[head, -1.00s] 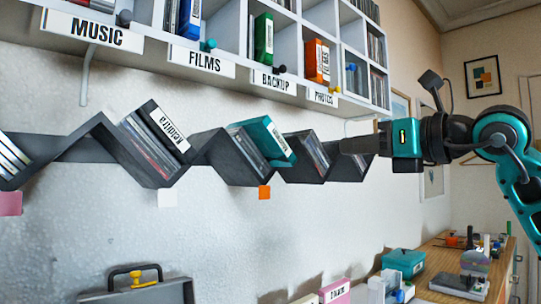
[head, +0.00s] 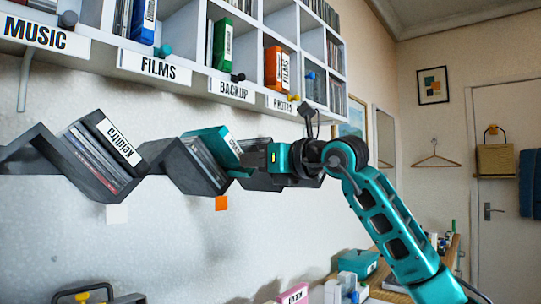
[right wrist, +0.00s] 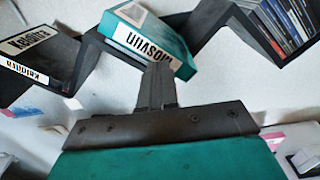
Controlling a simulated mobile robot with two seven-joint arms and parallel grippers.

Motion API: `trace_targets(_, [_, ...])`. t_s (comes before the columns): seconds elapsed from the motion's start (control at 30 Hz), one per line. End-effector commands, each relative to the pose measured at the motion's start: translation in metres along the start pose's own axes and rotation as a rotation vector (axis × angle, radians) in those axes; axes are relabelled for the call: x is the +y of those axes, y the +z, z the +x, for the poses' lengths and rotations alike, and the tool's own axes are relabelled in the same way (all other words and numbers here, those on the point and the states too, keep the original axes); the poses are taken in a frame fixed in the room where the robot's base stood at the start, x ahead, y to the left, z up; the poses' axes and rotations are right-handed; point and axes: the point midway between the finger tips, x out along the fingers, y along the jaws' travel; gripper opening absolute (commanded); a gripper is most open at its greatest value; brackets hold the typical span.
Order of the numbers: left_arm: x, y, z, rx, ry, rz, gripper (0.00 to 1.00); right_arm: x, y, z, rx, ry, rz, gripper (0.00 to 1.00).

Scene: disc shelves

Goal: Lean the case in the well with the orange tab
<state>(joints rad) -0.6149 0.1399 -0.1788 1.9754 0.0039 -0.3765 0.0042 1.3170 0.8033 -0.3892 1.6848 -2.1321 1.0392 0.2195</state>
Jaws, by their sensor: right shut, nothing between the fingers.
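The teal case (head: 207,137) with a white spine label sits tilted at the well above the orange tab (head: 221,203), its upper part jutting out of the dark zigzag shelf (head: 187,172). Slim disc cases (head: 206,160) lie beside it in that well. My right gripper (head: 251,158) is shut and empty, at the right of the teal case. In the right wrist view the shut fingers (right wrist: 158,84) overlap the lower edge of the teal case (right wrist: 145,38); I cannot tell whether they touch. My left gripper is not in view.
A black case labelled Kelditra (head: 117,144) leans in the well to the left, above a white tab (head: 116,213). A white cubby shelf (head: 183,65) hangs above. A workbench (head: 380,290) with several objects is at lower right. The wall below the shelf is clear.

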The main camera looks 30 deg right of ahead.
Motion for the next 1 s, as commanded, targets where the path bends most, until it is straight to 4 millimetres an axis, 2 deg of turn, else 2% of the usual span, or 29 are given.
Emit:
trace_targets(0.1, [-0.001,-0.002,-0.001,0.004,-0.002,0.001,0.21,0.0,0.0,0.006,0.0,0.0,-0.001,0.0])
trace_targets(0.47, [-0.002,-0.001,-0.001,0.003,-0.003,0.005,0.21,0.0,0.0,0.008,0.0,0.0,0.0,0.0])
trace_targets(0.73, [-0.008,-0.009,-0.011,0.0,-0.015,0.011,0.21,0.001,0.002,0.039,0.003,0.003,0.002,0.0])
trace_targets(1.0, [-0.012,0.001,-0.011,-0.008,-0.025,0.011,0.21,0.0,-0.001,0.041,0.001,0.0,0.0,0.0])
